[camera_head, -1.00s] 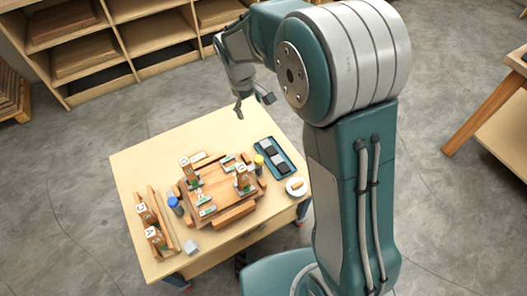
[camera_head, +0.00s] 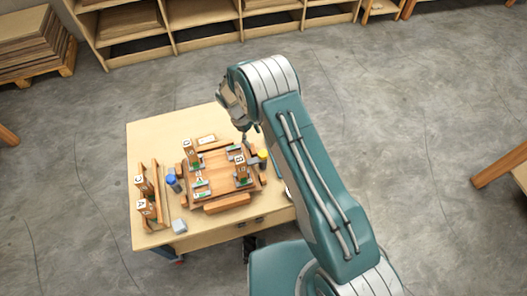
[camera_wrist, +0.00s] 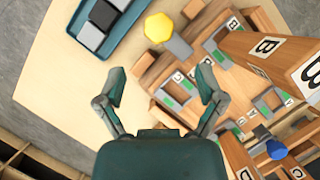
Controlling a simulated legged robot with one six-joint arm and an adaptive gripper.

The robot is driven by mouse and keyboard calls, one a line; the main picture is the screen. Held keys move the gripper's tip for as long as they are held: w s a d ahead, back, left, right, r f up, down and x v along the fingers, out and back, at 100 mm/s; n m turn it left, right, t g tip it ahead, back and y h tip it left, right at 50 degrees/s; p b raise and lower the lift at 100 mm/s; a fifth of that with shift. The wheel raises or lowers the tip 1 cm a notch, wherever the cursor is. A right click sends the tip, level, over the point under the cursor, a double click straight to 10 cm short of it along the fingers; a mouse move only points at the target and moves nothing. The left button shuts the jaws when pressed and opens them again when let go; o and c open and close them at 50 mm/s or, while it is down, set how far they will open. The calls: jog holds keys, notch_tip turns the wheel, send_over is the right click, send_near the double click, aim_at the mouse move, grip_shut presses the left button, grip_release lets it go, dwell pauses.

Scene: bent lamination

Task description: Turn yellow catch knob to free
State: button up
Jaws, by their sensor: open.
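The yellow catch knob (camera_wrist: 158,27) shows in the wrist view as a yellow faceted cap, ahead of my gripper and at the top middle. It also shows in the head view (camera_head: 263,154) at the right side of the wooden fixture (camera_head: 212,184). A grey piece (camera_wrist: 179,47) lies beside it, toward the fixture. My gripper (camera_wrist: 161,88) is open and empty, its two fingers apart and short of the knob in the picture. In the head view my arm covers part of the table's right side, and the fingers are hard to make out there.
Upright wooden blocks lettered B (camera_wrist: 266,48) stand near the right finger's side. A blue knob (camera_wrist: 276,149) is at the lower right. A teal tray (camera_wrist: 108,22) with dark and light blocks lies at the upper left. Bare tabletop (camera_wrist: 62,75) lies to the left.

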aim_at(263, 153)
jog(key=x, duration=0.5)
jog(key=d+x, duration=0.1)
jog(key=x, duration=0.2)
jog(key=shift+f, duration=0.15)
jog(key=shift+a+f, duration=0.1)
jog(key=shift+a, duration=0.35)
jog(key=shift+d, duration=0.1)
jog(key=c, duration=1.1)
jog(key=shift+s+d, duration=0.1)
jog(key=shift+d, duration=0.1)
jog(key=shift+c, duration=0.3)
